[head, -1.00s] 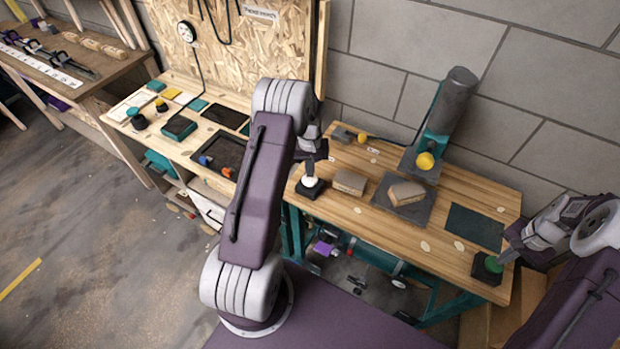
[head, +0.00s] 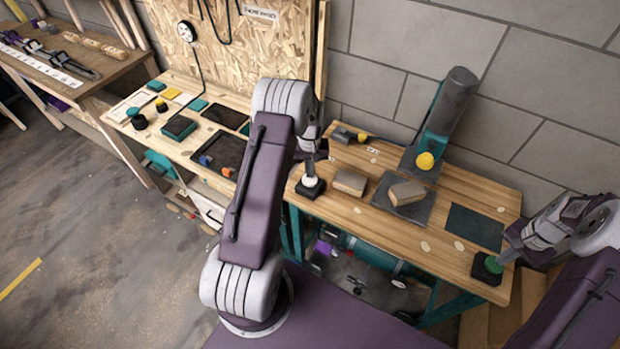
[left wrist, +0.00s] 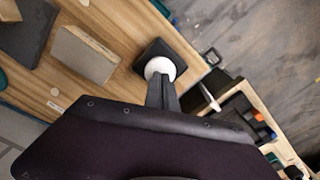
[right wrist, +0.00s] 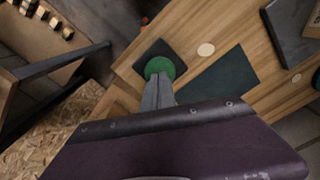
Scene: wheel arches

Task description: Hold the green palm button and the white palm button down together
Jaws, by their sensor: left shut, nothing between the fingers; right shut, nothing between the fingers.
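The white palm button (head: 309,182) sits on a black base at the left end of the wooden table. My left gripper (head: 309,172) is shut and empty, its fingertips at the top of the white button. In the left wrist view the fingers overlap the near edge of the white button (left wrist: 160,67). The green palm button (head: 493,264) sits on a black base at the table's right front corner. My right gripper (head: 502,258) is shut and empty, its tips at the green button. In the right wrist view the fingers reach the green button (right wrist: 159,67). Whether either button is pressed in, I cannot tell.
Between the buttons stand a tan block (head: 349,182) and another block (head: 407,192) on a dark plate under a dark press (head: 440,120) with a yellow knob (head: 425,161). A dark green mat (head: 474,226) lies near the right end. A second workbench stands to the left.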

